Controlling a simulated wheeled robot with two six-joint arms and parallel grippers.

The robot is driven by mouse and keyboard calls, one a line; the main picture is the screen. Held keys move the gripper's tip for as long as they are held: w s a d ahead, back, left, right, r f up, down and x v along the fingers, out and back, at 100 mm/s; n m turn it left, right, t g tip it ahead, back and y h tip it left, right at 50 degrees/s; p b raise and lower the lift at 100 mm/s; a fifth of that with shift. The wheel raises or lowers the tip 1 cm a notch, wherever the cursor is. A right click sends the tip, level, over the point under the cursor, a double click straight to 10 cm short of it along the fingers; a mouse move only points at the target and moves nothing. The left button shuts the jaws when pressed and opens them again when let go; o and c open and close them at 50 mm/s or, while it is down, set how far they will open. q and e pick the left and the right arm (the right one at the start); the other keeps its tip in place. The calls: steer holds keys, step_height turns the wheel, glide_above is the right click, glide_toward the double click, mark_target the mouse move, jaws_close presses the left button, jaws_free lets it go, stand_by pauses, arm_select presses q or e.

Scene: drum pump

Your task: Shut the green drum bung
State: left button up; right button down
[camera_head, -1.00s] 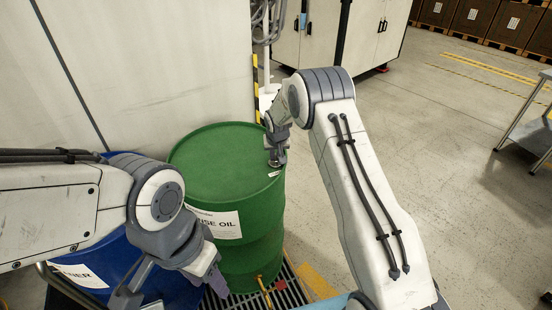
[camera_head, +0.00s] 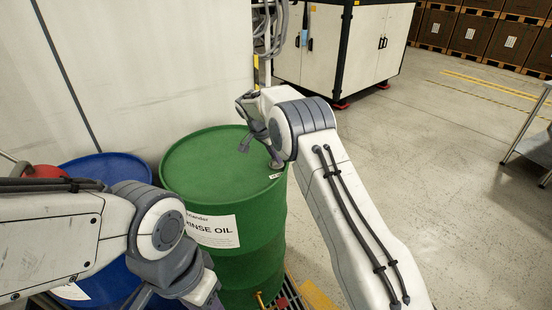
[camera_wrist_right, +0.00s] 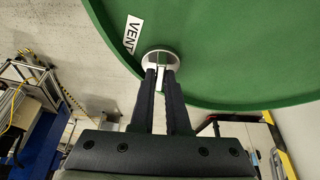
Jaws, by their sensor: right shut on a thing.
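The green drum (camera_head: 222,162) stands upright in the middle of the head view, with a rinse oil label on its side. Its bung, a small round pale cap (camera_wrist_right: 176,57), sits in the top near the rim, beside a VENT label; in the head view my arm mostly hides it. My right gripper (camera_wrist_right: 161,80) is shut on the bung, its two fingers close together over the cap. I cannot tell from these views how tight the bung sits. My left gripper (camera_head: 178,298) hangs low at the bottom edge, partly cut off, in front of the drums.
A blue drum (camera_head: 105,168) stands left of the green one, partly behind my left arm. A pale wall (camera_head: 150,70) rises close behind the drums. A white cabinet (camera_head: 345,45) stands at the back. A metal table (camera_head: 530,130) is at the right; the floor between is clear.

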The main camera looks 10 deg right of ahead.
steer(key=shift+w+a+m+g+p, duration=0.1)
steer(key=shift+m+g+p, duration=0.65)
steer(key=shift+m, duration=0.85)
steer(key=c, duration=0.9)
jaws_free()
steer(key=v, duration=1)
steer(key=shift+a, duration=0.25)
